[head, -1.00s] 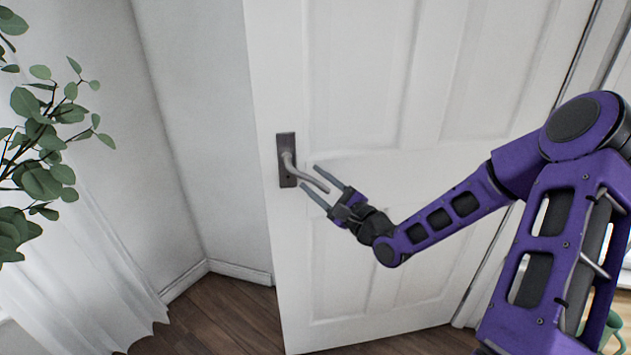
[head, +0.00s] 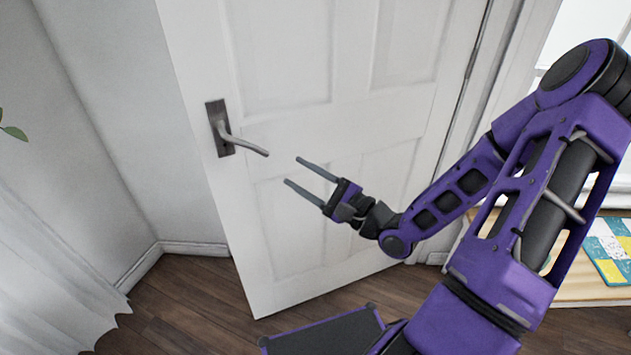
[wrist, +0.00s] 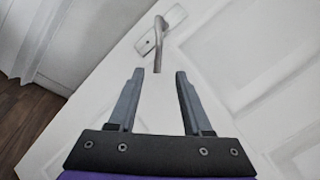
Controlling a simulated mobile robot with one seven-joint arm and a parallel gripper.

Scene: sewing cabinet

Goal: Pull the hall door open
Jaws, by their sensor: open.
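The hall door (head: 290,215) is a white panelled door that stands swung out from the wall at an angle. Its lever handle (head: 243,144) is grey metal on a dark plate near the door's left edge. The handle also shows in the wrist view (wrist: 159,45), beyond the fingertips. My gripper (head: 291,171) is open and empty. It is to the right of and a little below the handle in the head view, apart from it. In the wrist view the two fingers (wrist: 156,72) point toward the handle's end, with nothing between them.
A white wall with a baseboard (head: 195,249) and a pale curtain (head: 50,290) are on the left. Wooden floor (head: 190,295) is bare around the door's foot. A low wooden surface with a patchwork quilt (head: 608,248) is at the right. Leaves show at the left edge.

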